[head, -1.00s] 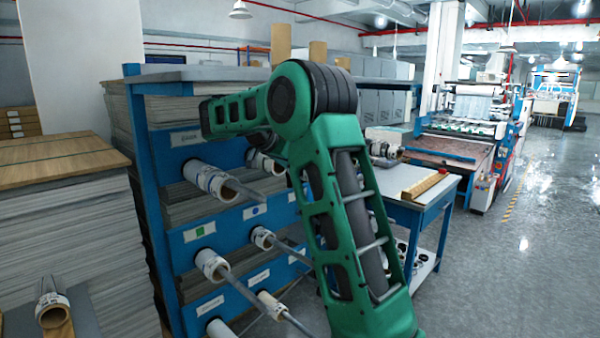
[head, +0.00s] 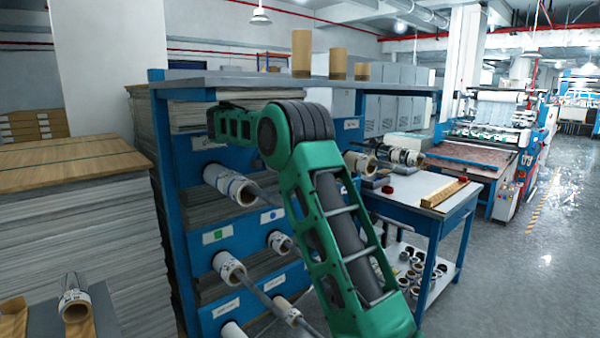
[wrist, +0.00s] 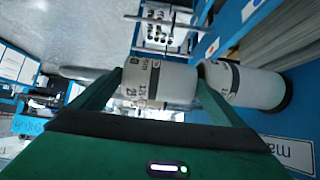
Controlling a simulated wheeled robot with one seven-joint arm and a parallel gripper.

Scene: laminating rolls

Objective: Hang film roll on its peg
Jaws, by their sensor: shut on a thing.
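My gripper (wrist: 160,82) is shut on a white film roll (wrist: 158,88) with dark printed lettering, seen between its fingers in the wrist view. A second white printed roll (wrist: 245,86) is just to the right of it, close to the blue rack front. I cannot tell which peg lines up with the held roll. In the head view the gripper and held roll are hidden behind my green arm. The blue rack (head: 172,210) carries film rolls on rods pointing outward, among them one at upper left (head: 230,185) and one lower down (head: 229,266).
A blue side table (head: 415,200) holds rolls and a wooden piece (head: 443,191), with several rolls on its lower shelf. Stacked sheets (head: 80,225) stand at left, with a roll (head: 75,302) in front. Brown cores stand on the rack top (head: 240,82). Open floor lies right.

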